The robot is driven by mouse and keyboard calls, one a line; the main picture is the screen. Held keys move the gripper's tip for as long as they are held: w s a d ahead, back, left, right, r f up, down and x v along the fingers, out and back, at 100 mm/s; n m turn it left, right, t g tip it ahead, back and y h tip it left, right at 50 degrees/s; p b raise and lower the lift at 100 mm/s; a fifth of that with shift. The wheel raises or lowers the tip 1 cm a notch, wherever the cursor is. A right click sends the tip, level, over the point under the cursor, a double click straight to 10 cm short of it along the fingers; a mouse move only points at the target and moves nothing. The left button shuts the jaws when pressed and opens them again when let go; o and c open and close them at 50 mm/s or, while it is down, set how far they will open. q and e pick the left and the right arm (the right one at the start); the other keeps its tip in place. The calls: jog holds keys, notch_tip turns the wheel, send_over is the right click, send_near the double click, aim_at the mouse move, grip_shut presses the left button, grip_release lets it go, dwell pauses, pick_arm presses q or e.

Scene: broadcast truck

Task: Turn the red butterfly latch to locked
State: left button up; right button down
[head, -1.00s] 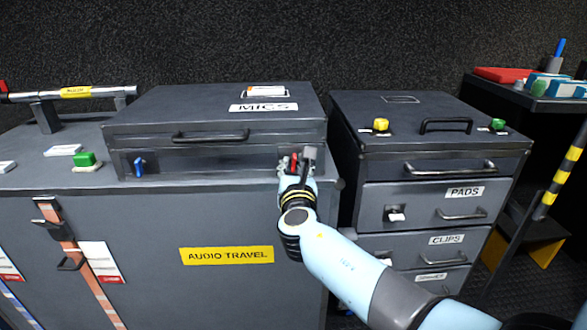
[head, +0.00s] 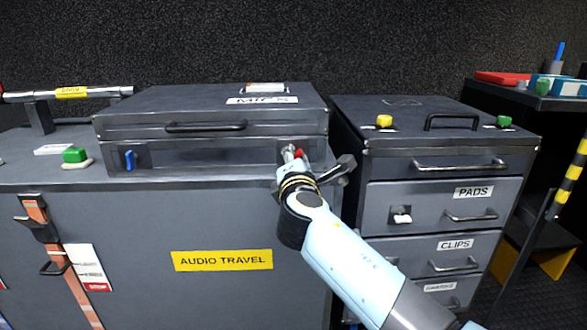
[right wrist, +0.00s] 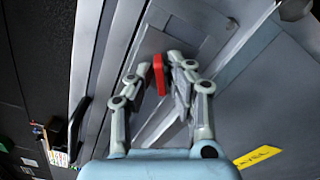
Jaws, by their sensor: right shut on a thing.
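The red butterfly latch (head: 300,153) is on the front of the case labelled MICS (head: 215,118), near its right end. My right gripper (head: 303,160) is at it, with its fingers partly hiding it in the head view. In the right wrist view the red latch (right wrist: 158,75) shows as a narrow red wing between the two fingertips of my right gripper (right wrist: 160,74), which is shut on it. The latch's base plate is partly covered by the fingers. My left gripper is out of view.
A blue latch (head: 130,160) is on the case's left front. The case rests on a large trunk labelled AUDIO TRAVEL (head: 120,225). A drawer cabinet (head: 440,160) stands close on the right, with a narrow gap between.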

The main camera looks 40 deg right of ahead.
pick_arm(q)
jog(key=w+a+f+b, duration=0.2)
jog(key=b, duration=0.1)
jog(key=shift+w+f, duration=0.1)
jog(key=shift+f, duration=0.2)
pick_arm(e)
jog(key=m, duration=0.5)
jog(key=shift+f, duration=0.25)
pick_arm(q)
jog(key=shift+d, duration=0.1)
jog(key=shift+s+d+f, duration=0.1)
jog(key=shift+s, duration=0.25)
pick_arm(e)
jog(key=shift+m, duration=0.4)
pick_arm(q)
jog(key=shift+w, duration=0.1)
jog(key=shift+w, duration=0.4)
